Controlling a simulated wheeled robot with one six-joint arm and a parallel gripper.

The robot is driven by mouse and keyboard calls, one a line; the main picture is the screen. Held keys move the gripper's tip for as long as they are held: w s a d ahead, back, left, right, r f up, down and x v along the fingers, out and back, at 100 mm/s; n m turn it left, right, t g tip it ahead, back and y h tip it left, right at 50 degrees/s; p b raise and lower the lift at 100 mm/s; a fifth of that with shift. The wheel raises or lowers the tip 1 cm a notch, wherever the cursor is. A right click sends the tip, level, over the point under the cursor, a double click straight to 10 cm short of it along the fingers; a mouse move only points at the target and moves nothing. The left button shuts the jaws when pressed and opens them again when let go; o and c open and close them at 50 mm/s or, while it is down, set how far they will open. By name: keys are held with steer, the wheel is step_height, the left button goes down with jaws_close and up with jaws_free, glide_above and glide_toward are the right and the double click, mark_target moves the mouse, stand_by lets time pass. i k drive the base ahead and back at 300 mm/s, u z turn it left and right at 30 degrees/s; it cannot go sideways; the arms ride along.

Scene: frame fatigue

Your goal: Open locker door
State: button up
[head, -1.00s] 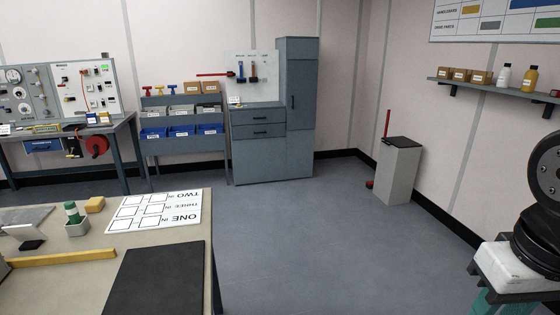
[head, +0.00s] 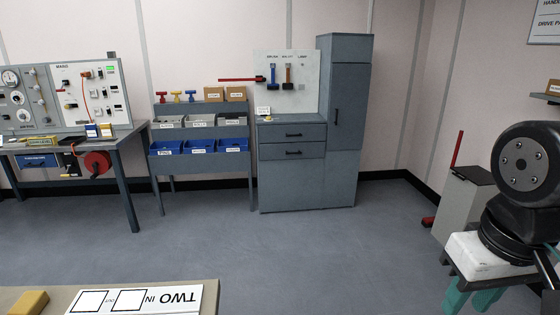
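The grey-blue locker (head: 344,130) stands tall against the back wall, at the right end of a cabinet with drawers. Its upper door (head: 349,108) looks shut and has a dark vertical handle (head: 336,117) near its left edge. My arm (head: 520,170) shows only in part at the right edge, well apart from the locker. My gripper is not in view.
A workbench (head: 100,312) with a white sheet is at the lower left. A rack of blue bins (head: 200,147) and a panel bench (head: 125,150) stand left of the locker. A grey pedal bin (head: 462,205) stands at right. The floor (head: 300,245) before the locker is clear.

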mark_target(350, 82)
steer(key=i, duration=2)
steer(key=z, duration=0.25)
steer(key=i, duration=2.25)
steer(key=z, duration=0.25)
